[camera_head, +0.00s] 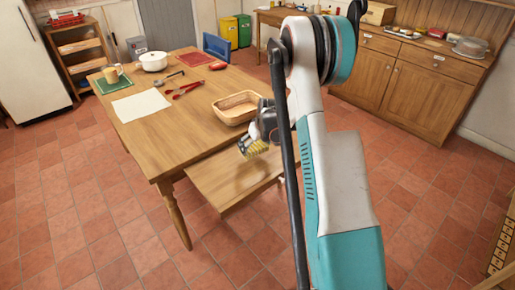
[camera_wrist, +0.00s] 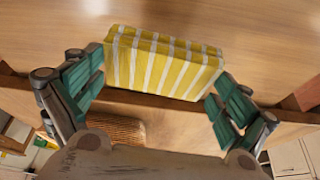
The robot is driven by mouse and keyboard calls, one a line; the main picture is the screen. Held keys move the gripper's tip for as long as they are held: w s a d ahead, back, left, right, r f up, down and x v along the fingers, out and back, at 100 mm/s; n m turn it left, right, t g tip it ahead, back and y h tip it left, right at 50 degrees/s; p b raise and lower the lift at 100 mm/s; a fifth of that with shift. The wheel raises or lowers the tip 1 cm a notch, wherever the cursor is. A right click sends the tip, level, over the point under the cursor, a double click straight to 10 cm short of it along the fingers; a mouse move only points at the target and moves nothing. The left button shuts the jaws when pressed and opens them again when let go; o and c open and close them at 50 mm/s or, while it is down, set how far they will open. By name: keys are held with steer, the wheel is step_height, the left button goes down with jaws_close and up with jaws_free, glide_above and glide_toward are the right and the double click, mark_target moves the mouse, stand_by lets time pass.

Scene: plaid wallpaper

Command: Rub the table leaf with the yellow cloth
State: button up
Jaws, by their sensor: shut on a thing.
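The yellow cloth (camera_wrist: 163,62) has white stripes and looks like a folded block. My gripper (camera_wrist: 160,85) is shut on it, with a teal finger at each end. In the head view the cloth (camera_head: 254,148) shows at the tip of my gripper (camera_head: 257,142), over the table leaf (camera_head: 222,182). The leaf is a plain wooden panel along the right side of the table (camera_head: 170,130), and it fills the upper wrist view (camera_wrist: 265,40). I cannot tell whether the cloth touches the leaf. My arm hides the leaf's right end.
A wicker basket (camera_head: 232,109) stands on the table close behind the gripper. Red-handled utensils (camera_head: 186,89), a paper sheet (camera_head: 141,105), a white pot (camera_head: 153,61) and a mug (camera_head: 111,75) are farther left. The visible leaf surface is clear. Cabinets (camera_head: 405,87) stand behind my arm.

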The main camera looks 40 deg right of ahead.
steer(key=shift+r+p, duration=0.7)
steer(key=shift+r, duration=1.05)
